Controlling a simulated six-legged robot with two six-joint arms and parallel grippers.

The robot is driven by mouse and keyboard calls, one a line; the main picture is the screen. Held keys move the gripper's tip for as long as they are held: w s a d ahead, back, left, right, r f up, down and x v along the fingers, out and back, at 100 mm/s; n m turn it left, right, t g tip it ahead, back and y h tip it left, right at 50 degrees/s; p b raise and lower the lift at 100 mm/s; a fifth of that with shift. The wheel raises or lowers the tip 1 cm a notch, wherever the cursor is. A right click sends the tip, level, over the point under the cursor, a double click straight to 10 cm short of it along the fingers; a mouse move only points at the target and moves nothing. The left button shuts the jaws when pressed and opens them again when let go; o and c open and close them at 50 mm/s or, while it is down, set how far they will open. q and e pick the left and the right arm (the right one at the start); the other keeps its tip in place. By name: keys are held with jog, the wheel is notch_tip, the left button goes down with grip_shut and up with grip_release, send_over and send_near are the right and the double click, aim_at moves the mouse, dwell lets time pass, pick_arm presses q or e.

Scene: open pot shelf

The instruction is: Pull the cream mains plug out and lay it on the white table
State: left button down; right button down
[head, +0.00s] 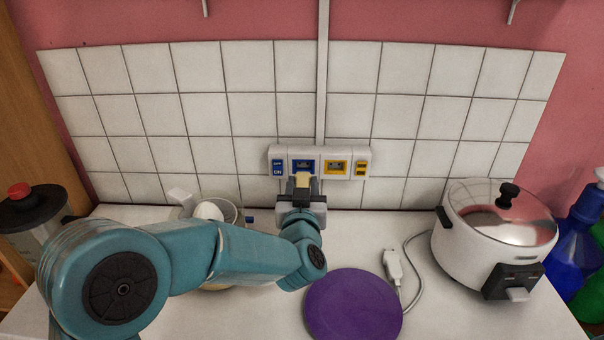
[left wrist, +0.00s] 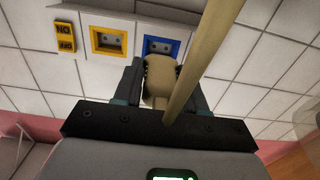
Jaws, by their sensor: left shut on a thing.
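The cream mains plug (head: 302,180) is between the fingers of my left gripper (head: 303,187), which is shut on it just in front of the blue-framed socket (head: 304,166). In the left wrist view the plug (left wrist: 161,72) sits between both fingers, with its thick cream cord (left wrist: 200,62) running across the picture. Holes show in the blue-framed socket (left wrist: 163,46) beyond the plug; I cannot tell how wide any gap is. The white table (head: 365,235) lies below. My right gripper is not in view.
A yellow-framed socket (head: 338,167) is beside the blue one. A purple disc (head: 353,305), a white plug (head: 393,264) with its cord and a white cooker (head: 490,235) are on the table. A pot (head: 225,212) stands partly behind my left arm. Bare table shows between the disc and the wall.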

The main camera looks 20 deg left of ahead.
pick_arm(q)
jog(key=shift+v, duration=0.8)
jog(key=shift+g, duration=0.3)
